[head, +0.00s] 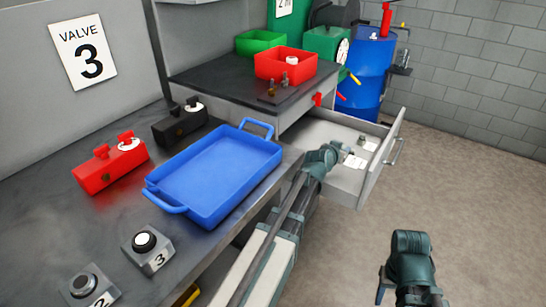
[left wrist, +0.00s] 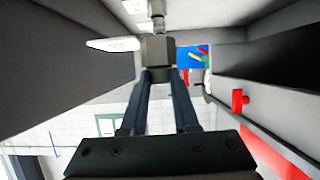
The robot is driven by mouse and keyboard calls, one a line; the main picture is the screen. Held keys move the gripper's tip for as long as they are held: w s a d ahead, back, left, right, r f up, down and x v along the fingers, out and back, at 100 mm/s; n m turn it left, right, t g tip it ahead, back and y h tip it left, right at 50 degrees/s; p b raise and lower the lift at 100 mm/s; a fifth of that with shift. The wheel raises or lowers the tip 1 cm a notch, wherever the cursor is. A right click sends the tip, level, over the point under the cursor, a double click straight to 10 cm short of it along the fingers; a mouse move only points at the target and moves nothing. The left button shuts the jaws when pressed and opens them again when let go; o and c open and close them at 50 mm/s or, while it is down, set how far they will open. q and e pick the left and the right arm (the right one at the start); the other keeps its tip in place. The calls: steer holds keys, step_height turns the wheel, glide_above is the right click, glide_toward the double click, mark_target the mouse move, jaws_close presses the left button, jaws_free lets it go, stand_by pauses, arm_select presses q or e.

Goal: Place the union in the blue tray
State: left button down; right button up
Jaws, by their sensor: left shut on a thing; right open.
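The blue tray (head: 215,178) lies empty on the workbench, with a handle at each end. My left gripper (head: 333,152) reaches over the open drawer (head: 345,190) to the right of the tray. In the left wrist view its two fingers (left wrist: 165,75) are shut on a grey hex-shaped metal fitting (left wrist: 158,50), which looks like the union. In the head view the held fitting is hidden or too small to make out. My right gripper (head: 405,290) is open, low at the right, away from the bench.
A small fitting (head: 361,138) and white labels (head: 355,161) lie in the drawer. A red bin (head: 270,65) and a green bin (head: 250,42) stand on the raised shelf above. Red (head: 95,175) and black (head: 170,128) blocks sit left of the tray.

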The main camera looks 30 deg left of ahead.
step_height(320, 180, up, 19)
steer(key=p, duration=1.8)
steer(key=shift+f, duration=0.15)
